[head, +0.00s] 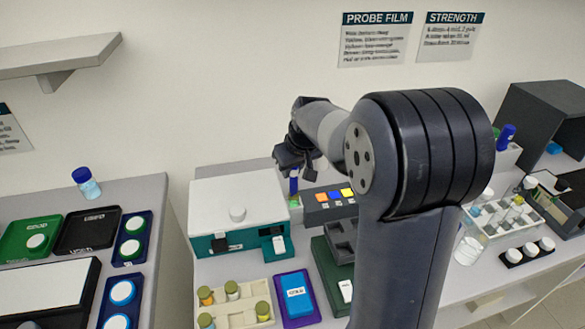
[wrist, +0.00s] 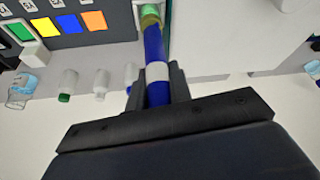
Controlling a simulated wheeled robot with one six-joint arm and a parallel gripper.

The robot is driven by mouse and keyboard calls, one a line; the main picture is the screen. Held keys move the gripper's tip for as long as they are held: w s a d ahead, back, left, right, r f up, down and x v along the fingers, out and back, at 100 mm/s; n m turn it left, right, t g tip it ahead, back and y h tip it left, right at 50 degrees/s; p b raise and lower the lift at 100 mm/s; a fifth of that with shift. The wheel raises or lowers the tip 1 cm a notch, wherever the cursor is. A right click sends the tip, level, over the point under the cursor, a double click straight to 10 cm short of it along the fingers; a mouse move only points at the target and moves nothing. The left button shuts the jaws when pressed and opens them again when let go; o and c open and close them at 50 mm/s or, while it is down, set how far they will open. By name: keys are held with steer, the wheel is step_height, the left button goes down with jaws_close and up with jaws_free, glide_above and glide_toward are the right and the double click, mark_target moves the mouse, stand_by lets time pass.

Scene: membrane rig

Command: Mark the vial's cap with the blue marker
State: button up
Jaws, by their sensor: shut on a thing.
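The marker's far end meets an olive-green round piece (wrist: 150,20), which looks like a vial cap in a green holder. I cannot tell whether they touch or only overlap. In the head view a small green piece (head: 294,202) shows just below the marker; the vial's body is hidden.
The white and teal machine (head: 237,205) stands left of the marker. A dark block with coloured squares (head: 329,203) is close on the right. A cream rack (head: 237,313) holds several olive-capped vials at the front. A blue-capped bottle (head: 86,182) stands on the left table.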

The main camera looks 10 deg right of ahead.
steer(key=shift+r+p, duration=2.6)
steer(key=shift+r, duration=0.95)
